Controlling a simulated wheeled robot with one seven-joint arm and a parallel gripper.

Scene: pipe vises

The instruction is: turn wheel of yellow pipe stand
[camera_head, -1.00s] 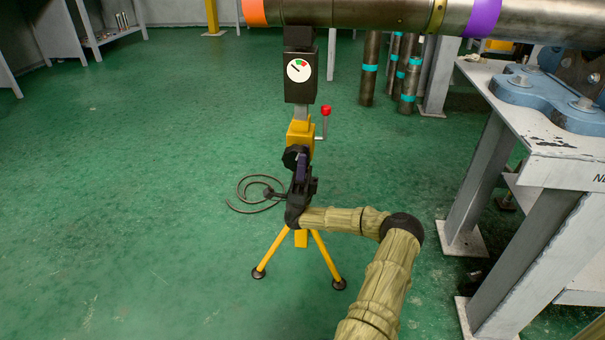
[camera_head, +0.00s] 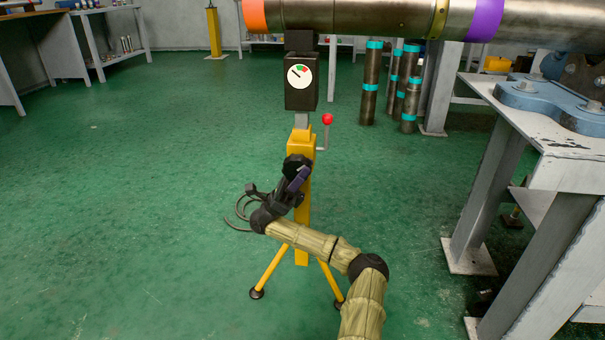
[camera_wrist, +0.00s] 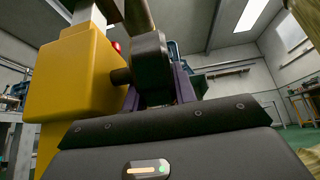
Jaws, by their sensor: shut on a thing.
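The yellow pipe stand (camera_head: 301,240) stands upright on the floor on splayed legs, under the long metal pipe (camera_head: 400,14). A black box with a round dial (camera_head: 299,77) sits at its top, and a red-knobbed crank (camera_head: 326,120) is on its right side. The black wheel (camera_head: 293,164) is on the front of its yellow body; in the wrist view the wheel (camera_wrist: 150,68) sits on a short shaft beside the body (camera_wrist: 75,80). My gripper (camera_head: 298,177) reaches it from below, with its purple fingers (camera_wrist: 157,88) shut on the wheel. The fingertips are partly hidden behind it.
A grey metal table (camera_head: 560,150) with a blue vise base (camera_head: 555,108) stands close on the right. Several short pipes with teal bands (camera_head: 371,85) stand behind. The green floor at left is clear.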

